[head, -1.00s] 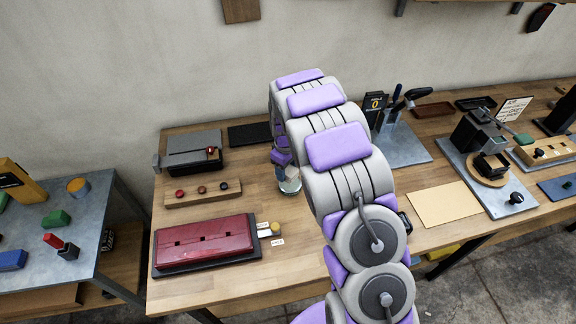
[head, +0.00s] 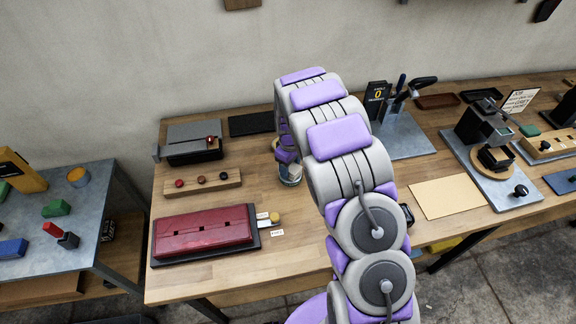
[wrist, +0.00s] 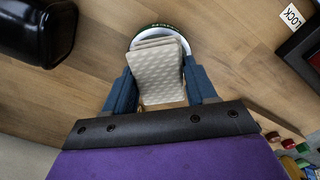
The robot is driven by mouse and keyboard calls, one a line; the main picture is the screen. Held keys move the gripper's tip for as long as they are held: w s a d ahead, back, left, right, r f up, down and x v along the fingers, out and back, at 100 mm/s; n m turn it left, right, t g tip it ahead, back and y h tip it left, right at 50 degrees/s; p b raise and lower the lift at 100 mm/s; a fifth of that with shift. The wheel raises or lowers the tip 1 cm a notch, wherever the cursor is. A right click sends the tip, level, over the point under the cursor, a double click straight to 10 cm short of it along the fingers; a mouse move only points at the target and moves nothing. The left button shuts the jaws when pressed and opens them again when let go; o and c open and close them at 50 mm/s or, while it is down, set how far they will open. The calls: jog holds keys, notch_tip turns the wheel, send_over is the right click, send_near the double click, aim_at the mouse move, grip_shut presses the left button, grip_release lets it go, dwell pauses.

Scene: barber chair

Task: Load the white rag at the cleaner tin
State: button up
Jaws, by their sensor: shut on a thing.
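My gripper (wrist: 161,88) has its blue fingers on either side of the folded, pale, quilted white rag (wrist: 157,68) and is shut on it. The arm hides part of both, and I cannot tell how deep the rag sits.
A red case (head: 205,232) on a dark base lies at the front left of the bench. A wooden strip with several round knobs (head: 201,180) is left of the tin. A dark mat (head: 250,124) lies behind. A tan sheet (head: 446,197) is on the right.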

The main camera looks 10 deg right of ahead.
jog(key=shift+d, duration=0.35)
jog(key=shift+a+f, duration=0.25)
jog(key=shift+a, duration=0.25)
jog(key=shift+d, duration=0.1)
jog(key=shift+d+f, duration=0.15)
jog(key=shift+d, duration=0.1)
jog(key=shift+a, duration=0.2)
jog(key=shift+c, duration=1)
